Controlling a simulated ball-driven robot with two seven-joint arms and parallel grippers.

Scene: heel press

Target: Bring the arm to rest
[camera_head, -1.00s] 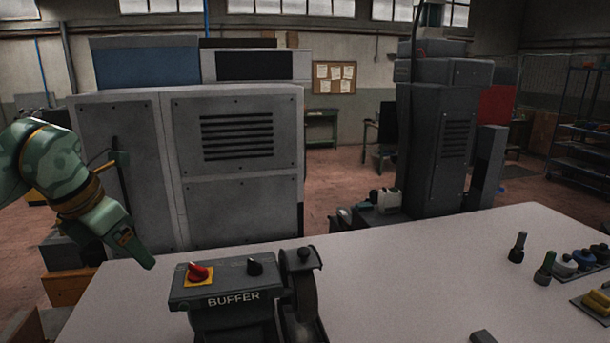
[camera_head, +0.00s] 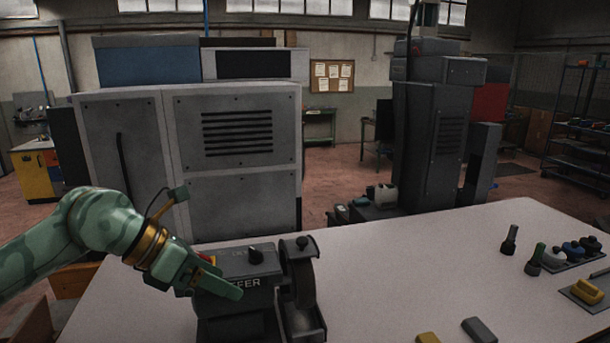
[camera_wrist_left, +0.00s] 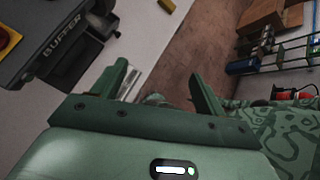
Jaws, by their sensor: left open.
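My left arm comes in from the left in the head view, green with a camouflage pattern and a gold ring. The buffer (camera_wrist_left: 62,50) shows there at the upper left, beside the fingers. Whether the gripper touches the buffer, I cannot tell. My right gripper is not in view.
The pale table (camera_head: 385,265) carries a dark bottle (camera_head: 510,240), a tray of small pots (camera_head: 572,255) and grey and yellow blocks at the right. The middle of the table is clear. A large grey cabinet (camera_head: 240,190) stands behind the table.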

